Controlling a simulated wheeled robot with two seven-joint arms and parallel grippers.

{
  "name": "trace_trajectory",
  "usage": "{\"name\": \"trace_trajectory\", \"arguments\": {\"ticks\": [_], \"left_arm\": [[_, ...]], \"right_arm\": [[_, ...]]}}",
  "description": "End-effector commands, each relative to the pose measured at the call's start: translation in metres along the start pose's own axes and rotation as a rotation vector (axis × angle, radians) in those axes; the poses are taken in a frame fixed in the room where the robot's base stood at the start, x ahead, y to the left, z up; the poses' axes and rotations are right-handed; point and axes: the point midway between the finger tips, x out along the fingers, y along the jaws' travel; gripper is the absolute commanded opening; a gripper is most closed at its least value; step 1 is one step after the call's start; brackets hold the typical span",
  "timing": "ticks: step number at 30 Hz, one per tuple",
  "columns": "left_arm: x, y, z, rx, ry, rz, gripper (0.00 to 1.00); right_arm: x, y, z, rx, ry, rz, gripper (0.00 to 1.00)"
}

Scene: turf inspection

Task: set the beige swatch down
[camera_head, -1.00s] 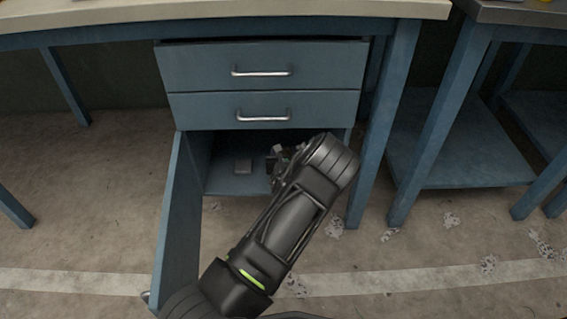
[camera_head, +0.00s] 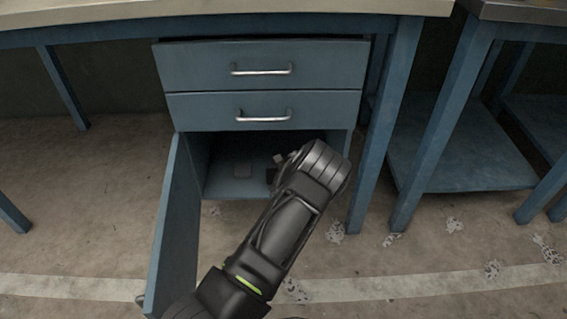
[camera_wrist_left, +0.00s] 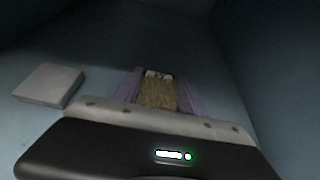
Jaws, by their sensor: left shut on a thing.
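The beige swatch (camera_wrist_left: 158,93) shows in the left wrist view as a straw-brown, fibrous patch with a pale, speckled far end. My left gripper (camera_wrist_left: 157,88) is shut on it, one finger on each side. In the head view my left gripper (camera_head: 273,172) reaches into the open lower compartment of the blue cabinet (camera_head: 178,85), and my wrist hides most of it and the swatch. I cannot tell whether the swatch touches the compartment floor (camera_head: 228,187). My right gripper is not in view.
A flat grey block (camera_head: 243,170) lies on the compartment floor, left of my gripper; it also shows in the wrist view (camera_wrist_left: 48,84). The open cabinet door (camera_head: 176,225) stands left of my arm. Two shut drawers (camera_head: 262,105) are above. Compartment walls are close on the right.

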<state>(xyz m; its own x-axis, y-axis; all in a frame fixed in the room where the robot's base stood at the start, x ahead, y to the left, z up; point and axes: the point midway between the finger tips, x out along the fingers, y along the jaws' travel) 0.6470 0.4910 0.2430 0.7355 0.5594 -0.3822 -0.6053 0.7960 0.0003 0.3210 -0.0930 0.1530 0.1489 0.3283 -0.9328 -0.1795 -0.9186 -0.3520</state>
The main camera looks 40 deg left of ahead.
Motion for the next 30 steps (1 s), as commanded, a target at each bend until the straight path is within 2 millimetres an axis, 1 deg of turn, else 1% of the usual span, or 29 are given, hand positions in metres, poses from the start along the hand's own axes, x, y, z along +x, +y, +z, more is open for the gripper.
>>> {"name": "trace_trajectory", "arguments": {"ticks": [1,2,9,20,23,26,30], "left_arm": [[0.001,0.000,-0.002,0.001,0.001,0.000,0.06],[0.001,0.000,-0.002,0.000,0.000,0.000,0.50],[0.001,0.000,-0.002,0.000,0.001,0.000,0.70],[-0.001,0.000,0.001,0.000,0.000,0.000,0.71],[-0.010,-0.001,0.003,0.002,0.002,-0.001,0.71],[-0.025,-0.001,0.005,0.003,0.002,-0.001,0.71],[-0.053,-0.001,0.005,0.005,0.003,-0.001,0.71]], "right_arm": [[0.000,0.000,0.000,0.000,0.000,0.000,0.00],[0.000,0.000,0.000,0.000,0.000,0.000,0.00],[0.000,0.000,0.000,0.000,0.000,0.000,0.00],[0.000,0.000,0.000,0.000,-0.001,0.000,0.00],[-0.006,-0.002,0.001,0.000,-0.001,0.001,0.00],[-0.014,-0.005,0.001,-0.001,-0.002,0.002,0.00],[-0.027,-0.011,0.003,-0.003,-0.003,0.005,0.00]]}}
